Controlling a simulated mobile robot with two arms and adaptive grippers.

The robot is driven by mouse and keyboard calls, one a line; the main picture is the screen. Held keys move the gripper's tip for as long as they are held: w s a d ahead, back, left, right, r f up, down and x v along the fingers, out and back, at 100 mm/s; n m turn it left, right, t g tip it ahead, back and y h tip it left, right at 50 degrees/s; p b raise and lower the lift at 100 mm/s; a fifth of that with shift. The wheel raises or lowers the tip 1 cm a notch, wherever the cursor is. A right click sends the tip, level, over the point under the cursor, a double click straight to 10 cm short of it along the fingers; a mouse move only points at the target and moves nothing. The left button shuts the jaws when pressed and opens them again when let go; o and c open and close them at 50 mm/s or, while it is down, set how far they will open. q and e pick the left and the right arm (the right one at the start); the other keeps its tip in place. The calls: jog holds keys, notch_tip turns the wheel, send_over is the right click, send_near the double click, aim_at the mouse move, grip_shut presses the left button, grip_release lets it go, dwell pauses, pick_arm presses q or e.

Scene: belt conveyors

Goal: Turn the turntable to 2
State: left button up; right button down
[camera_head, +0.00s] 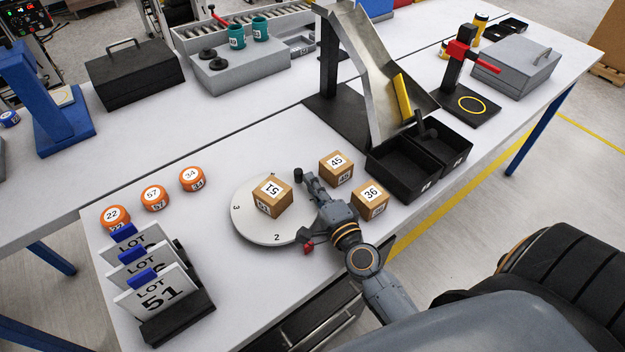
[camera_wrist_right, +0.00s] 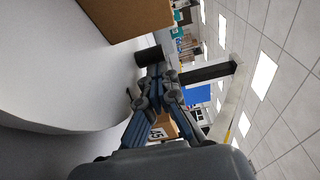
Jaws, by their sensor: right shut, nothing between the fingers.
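The turntable (camera_head: 250,222) is a pale grey disc on the white table, with numbers 2 and 3 readable on its rim. The 2 faces the front, left of a small red pointer (camera_head: 308,248); the 3 is at the left. A cardboard cube labelled 51 (camera_head: 272,197) sits on the disc; a cube also shows in the right wrist view (camera_wrist_right: 125,15). A black upright peg (camera_head: 298,175) stands at the disc's back right edge. My right gripper (camera_head: 309,181) is shut and empty close beside the peg; contact is unclear. My left gripper is out of view.
Cubes 45 (camera_head: 336,168) and 36 (camera_head: 370,199) stand just right of my right gripper. Black bins (camera_head: 403,176) and a metal chute (camera_head: 365,60) are behind them. Orange round pieces (camera_head: 153,198) and a rack of LOT cards (camera_head: 178,318) are at the left.

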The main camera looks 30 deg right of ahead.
jog(key=shift+w+n+y+b, duration=0.6)
jog(key=shift+n+y, duration=0.1)
jog(key=shift+y, duration=0.4)
jog(key=shift+w+r, duration=0.1)
jog(key=shift+w, duration=0.6)
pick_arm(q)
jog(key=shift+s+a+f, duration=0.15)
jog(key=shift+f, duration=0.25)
pick_arm(e)
jog(key=shift+s, duration=0.15)
